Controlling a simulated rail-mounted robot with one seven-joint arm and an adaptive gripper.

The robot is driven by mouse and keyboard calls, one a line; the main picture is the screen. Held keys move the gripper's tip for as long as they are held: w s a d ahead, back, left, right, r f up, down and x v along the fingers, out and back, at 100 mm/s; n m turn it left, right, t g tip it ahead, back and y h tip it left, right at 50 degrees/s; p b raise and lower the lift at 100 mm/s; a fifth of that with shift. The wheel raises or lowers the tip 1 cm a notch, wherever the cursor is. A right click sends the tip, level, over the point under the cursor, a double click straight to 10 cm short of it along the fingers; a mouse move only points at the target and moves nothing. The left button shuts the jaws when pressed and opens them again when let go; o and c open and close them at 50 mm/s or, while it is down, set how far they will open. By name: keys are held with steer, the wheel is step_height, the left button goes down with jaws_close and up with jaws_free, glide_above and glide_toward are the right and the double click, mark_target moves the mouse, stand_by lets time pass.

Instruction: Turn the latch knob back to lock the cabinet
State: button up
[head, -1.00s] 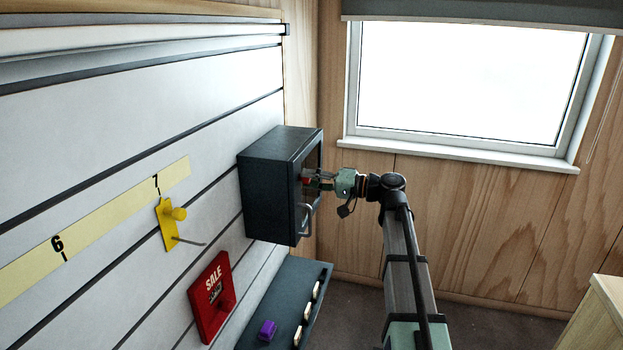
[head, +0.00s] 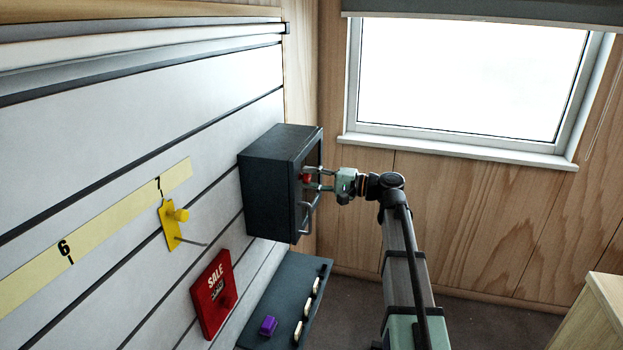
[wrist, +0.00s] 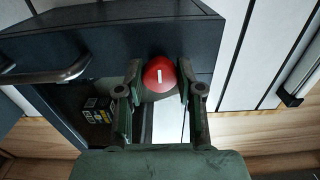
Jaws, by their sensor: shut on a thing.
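The dark cabinet (head: 270,190) hangs on the slatted wall. The red latch knob (head: 306,178) is on its front, above the curved door handle (head: 306,217). In the wrist view the round knob (wrist: 152,86) carries a short white line that runs nearly up and down the picture. My gripper (head: 312,179) is shut on the knob, one finger on each side of it. The handle (wrist: 50,77) shows at the left of the wrist view. The latch behind the knob is hidden.
A dark shelf (head: 270,290) with a purple item (head: 268,325) and several pale pieces is below the cabinet. A yellow tag with a hook (head: 169,228) and a red sale sign (head: 212,305) are left of it. Free room lies right, before the window.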

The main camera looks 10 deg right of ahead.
steer(key=o, duration=1.1)
steer(key=shift+o, duration=0.2)
steer(key=v, duration=1.2)
